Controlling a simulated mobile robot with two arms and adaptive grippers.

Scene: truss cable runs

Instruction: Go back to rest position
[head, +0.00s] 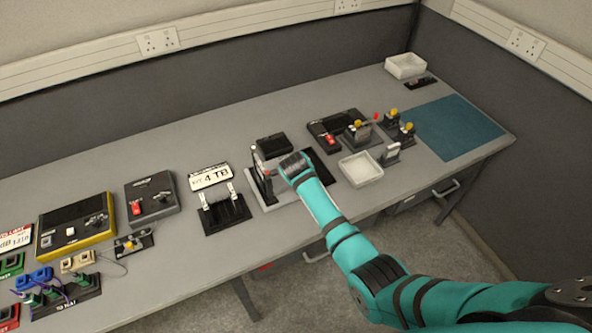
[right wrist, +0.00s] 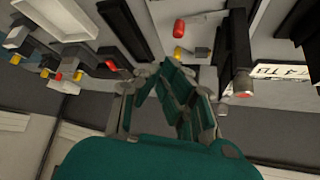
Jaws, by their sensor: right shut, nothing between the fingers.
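My right arm is teal and comes in from the lower right of the head view. Its gripper (head: 293,165) is over the grey and black device (head: 252,182) at mid-table. Whether it touches the device cannot be told, as the hand hides part of it. In the right wrist view the gripper's fingers (right wrist: 165,75) are closed together with nothing between them. A red knob (right wrist: 180,26) and a dark upright with a red tip (right wrist: 243,93) show beyond them. My left gripper is not in view.
The grey table carries a "4 TB" plate (head: 210,176), a black stand (head: 226,214), a white tray (head: 361,169) and yellow-topped fixtures (head: 393,114). Control boxes (head: 152,198) stand left. A teal mat (head: 455,127) lies clear at right. Grey partitions close the back and right.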

